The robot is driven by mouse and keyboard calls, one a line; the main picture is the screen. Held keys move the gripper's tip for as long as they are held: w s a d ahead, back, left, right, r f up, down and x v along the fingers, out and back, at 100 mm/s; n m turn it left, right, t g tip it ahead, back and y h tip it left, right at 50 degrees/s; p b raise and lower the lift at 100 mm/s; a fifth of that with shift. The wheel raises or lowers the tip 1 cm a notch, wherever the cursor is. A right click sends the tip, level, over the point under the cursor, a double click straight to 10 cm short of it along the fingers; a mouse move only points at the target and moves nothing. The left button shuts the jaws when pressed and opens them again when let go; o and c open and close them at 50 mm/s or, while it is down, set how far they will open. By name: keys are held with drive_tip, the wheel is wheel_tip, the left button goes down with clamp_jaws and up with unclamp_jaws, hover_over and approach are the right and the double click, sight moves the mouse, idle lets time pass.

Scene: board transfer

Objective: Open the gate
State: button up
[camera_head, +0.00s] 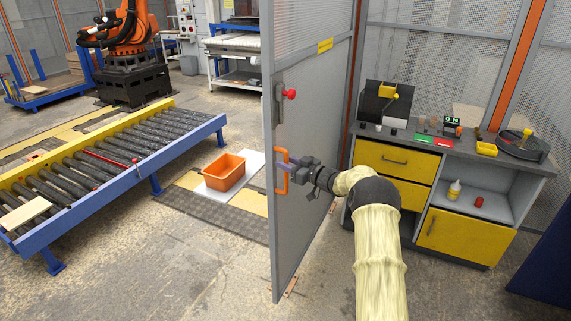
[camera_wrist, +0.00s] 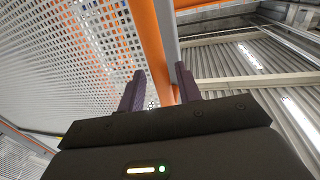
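The gate (camera_head: 312,130) is a tall grey panel with mesh at its top, standing at an angle in the middle of the head view. Its orange handle (camera_head: 281,181) is near its left edge, with a latch (camera_head: 278,103) and red knob (camera_head: 290,94) above. My gripper (camera_head: 284,160) is at the upper part of the handle. In the wrist view my gripper (camera_wrist: 157,78) has its two dark fingers apart, with orange and grey bars showing beyond the gap. I cannot tell whether the fingers touch the handle.
A roller conveyor (camera_head: 100,165) stands on the left. An orange bin (camera_head: 224,172) sits on the floor behind the gate. A workbench (camera_head: 440,151) with yellow drawers stands close on the right of my arm. The floor left of the gate's lower edge is clear.

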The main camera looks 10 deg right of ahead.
drive_tip(key=shift+s+a, duration=0.1)
drive_tip(key=shift+s, duration=0.05)
drive_tip(key=b+v, duration=0.3)
drive_tip(key=v, duration=1.4)
drive_tip(key=s+a+r+m+h+p, duration=0.2)
drive_tip(key=s+a+r+m+h, duration=0.25)
drive_tip(key=h, duration=0.55)
drive_tip(key=s+a+f+m+g+p, duration=0.1)
drive_tip(key=s+a+g, duration=0.2)
drive_tip(key=s, duration=0.7)
drive_tip(key=s+a+f+m+g+h+p, duration=0.1)
drive_tip(key=s+a+g, duration=0.3)
drive_tip(key=s, duration=0.6)
drive_tip(key=s+a+f+m+g+p, duration=0.1)
drive_tip(key=s+a+f+g, duration=0.2)
drive_tip(key=s, duration=0.7)
drive_tip(key=shift+a+m+g+h, duration=0.15)
drive_tip(key=shift+m+g+h, duration=0.25)
drive_tip(key=shift+g, duration=0.1)
